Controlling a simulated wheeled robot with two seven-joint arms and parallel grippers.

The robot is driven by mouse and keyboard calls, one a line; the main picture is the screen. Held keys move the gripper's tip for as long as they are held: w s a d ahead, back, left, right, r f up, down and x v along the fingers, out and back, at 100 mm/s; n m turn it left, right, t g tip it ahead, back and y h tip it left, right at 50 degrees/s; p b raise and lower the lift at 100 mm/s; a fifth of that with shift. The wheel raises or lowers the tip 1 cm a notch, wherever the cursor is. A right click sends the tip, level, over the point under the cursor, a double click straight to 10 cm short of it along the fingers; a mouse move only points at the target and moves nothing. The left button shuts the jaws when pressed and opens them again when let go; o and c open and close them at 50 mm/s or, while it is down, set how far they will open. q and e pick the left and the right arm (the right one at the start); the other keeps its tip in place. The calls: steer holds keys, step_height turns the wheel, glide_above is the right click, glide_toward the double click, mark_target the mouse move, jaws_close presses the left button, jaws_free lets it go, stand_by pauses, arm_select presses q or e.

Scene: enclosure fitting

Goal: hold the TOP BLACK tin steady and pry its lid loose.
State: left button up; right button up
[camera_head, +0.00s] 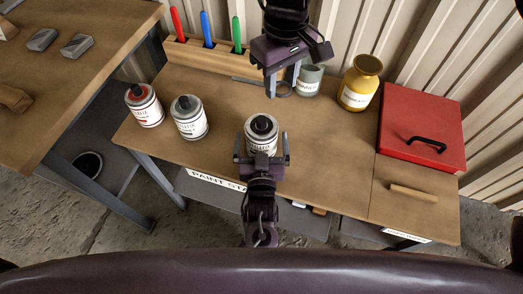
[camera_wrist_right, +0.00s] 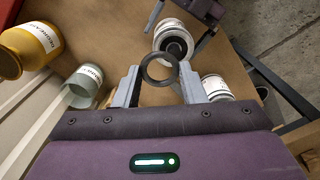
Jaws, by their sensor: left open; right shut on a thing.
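The tin with the black lid (camera_head: 262,126) stands upright near the table's front edge, its lid seated; its label is too small to read. It also shows in the right wrist view (camera_wrist_right: 172,28). My left gripper (camera_head: 261,151) is open, with one finger on each side of this tin; I cannot tell whether they touch it. My right gripper (camera_head: 283,88) is up behind the tin, apart from it, shut on a dark ring-ended tool (camera_wrist_right: 159,68). The tool's thin flat part (camera_head: 246,80) seems to extend left in the head view.
A red-marked tin (camera_head: 144,106) and a grey-lidded tin (camera_head: 189,119) stand left. A grey-green cup (camera_head: 310,80), yellow jar (camera_head: 360,84) and red box (camera_head: 420,125) stand behind and right. A wooden rack (camera_head: 190,56) holds coloured handles. Bare tabletop (camera_head: 335,150) lies right of the tin.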

arm_select(q)
steer(key=shift+w, duration=0.1)
steer(key=shift+c, duration=0.4)
steer(key=c, duration=1.5)
steer(key=shift+o, duration=0.2)
arm_select(e)
steer(key=s+d+f+m, duration=0.3)
steer(key=s+d+f, duration=0.6)
steer(key=d+f, duration=0.15)
steer(key=shift+w+a+f, duration=0.25)
steer(key=shift+w+f, duration=0.05)
steer(key=shift+f, duration=0.4)
steer(key=shift+w+a+f, duration=0.25)
steer(key=shift+w+f, duration=0.1)
steer(key=shift+f, duration=0.3)
steer(key=shift+w+a+f, duration=0.25)
steer(key=shift+w+f, duration=0.05)
steer(key=shift+f, duration=0.4)
